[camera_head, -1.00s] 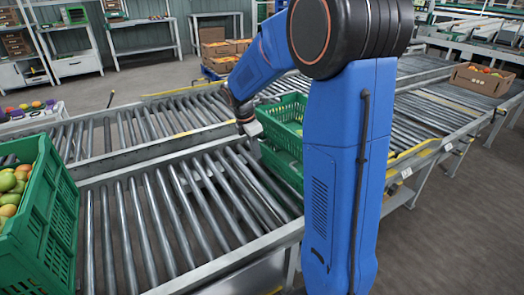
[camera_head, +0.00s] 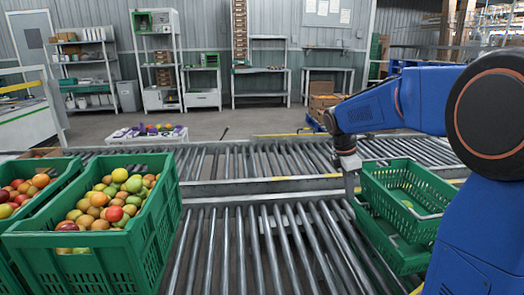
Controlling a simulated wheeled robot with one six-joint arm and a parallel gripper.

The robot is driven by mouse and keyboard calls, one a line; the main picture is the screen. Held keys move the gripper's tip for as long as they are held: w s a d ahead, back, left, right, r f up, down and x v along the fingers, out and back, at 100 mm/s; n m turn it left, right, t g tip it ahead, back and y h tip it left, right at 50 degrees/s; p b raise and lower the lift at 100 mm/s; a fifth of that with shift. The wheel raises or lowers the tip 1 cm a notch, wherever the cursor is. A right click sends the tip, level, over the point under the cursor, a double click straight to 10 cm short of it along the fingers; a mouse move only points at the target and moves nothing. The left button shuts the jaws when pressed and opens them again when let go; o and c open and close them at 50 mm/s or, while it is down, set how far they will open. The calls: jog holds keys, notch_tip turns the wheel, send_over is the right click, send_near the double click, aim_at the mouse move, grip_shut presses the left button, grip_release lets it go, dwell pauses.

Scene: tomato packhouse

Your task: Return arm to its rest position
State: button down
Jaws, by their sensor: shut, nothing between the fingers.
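My blue arm comes in from the right edge, with its upper link raised and level. My gripper (camera_head: 348,163) hangs down over the roller conveyor (camera_head: 245,215), shut and empty. It is just left of the stacked green crates (camera_head: 408,187) and looks apart from them. The upper crate sits on another green crate (camera_head: 392,247) and holds a few green items. The fingertips are small in this view.
Two green crates (camera_head: 155,240) full of tomatoes stand at the left. A box of colourful produce (camera_head: 148,137) lies beyond the rollers. Cardboard boxes (camera_head: 325,102) and shelves (camera_head: 160,60) stand at the back. The rollers between the crates are bare.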

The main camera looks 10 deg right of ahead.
jog(key=s+a+f+m+t+y, duration=0.1)
jog(key=s+a+m, duration=0.3)
jog(key=s+m, duration=0.4)
jog(key=s+a+f+m+t+y, duration=0.1)
jog(key=s+a+m+t, duration=0.2)
jog(key=s+m, duration=0.6)
jog(key=shift+s+a+f+t+y, duration=0.3)
jog(key=shift+s+a, duration=0.65)
jog(key=shift+s, duration=6.15)
jog(key=shift+r, duration=0.1)
